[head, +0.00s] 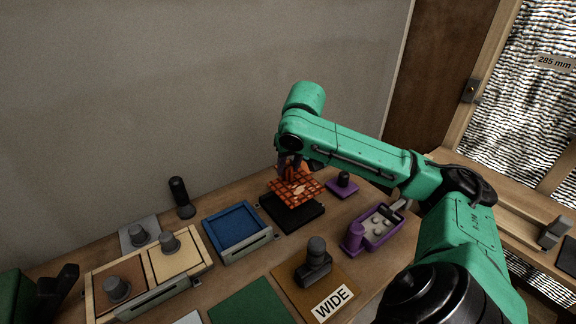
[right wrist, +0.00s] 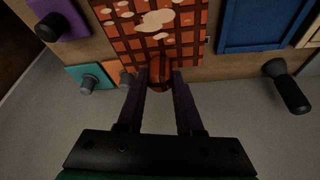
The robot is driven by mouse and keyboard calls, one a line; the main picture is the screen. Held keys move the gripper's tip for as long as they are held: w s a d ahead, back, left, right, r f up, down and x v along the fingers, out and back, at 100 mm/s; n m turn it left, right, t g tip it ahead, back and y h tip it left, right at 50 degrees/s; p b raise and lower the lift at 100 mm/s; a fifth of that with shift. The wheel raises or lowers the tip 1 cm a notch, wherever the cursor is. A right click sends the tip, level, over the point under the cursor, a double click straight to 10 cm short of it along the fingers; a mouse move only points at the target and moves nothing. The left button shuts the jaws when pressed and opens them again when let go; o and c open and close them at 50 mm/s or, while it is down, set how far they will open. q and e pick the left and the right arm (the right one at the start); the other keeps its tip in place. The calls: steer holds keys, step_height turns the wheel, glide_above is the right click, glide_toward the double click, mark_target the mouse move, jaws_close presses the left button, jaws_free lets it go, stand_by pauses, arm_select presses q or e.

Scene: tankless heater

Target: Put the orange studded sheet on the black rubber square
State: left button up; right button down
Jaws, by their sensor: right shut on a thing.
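The orange studded sheet (head: 302,188), with a dark grid and pale patches, is held slightly tilted over the black rubber square (head: 292,217) in the head view. It covers the back part of the square; whether they touch is hard to tell. My right gripper (head: 291,164) is shut on the sheet's orange-brown grip at its back edge. In the right wrist view my right gripper (right wrist: 160,78) has its fingers around that grip, and the sheet (right wrist: 150,32) extends beyond the fingertips. The black square is hidden in that view. My left gripper is not clearly visible.
A blue tray (head: 234,228) stands left of the square. A purple plate with a dark knob (head: 343,180) and a purple tray of pale discs (head: 379,224) stand to its right. A dark upright handle (head: 181,198) is behind left. A WIDE-labelled board (head: 329,301) lies in front.

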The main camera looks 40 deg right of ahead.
mark_target(290, 181)
steer(key=shift+f, duration=0.15)
step_height(290, 181, down, 5)
steer(key=b, duration=0.3)
steer(key=shift+f+b, duration=0.35)
steer(key=shift+b, duration=0.1)
steer(key=shift+f, duration=0.45)
steer(key=shift+c, duration=2.4)
jaws_free()
steer(key=p+v, duration=0.2)
steer(key=v, duration=1.2)
steer(key=shift+r, duration=0.3)
steer(key=shift+s, duration=0.15)
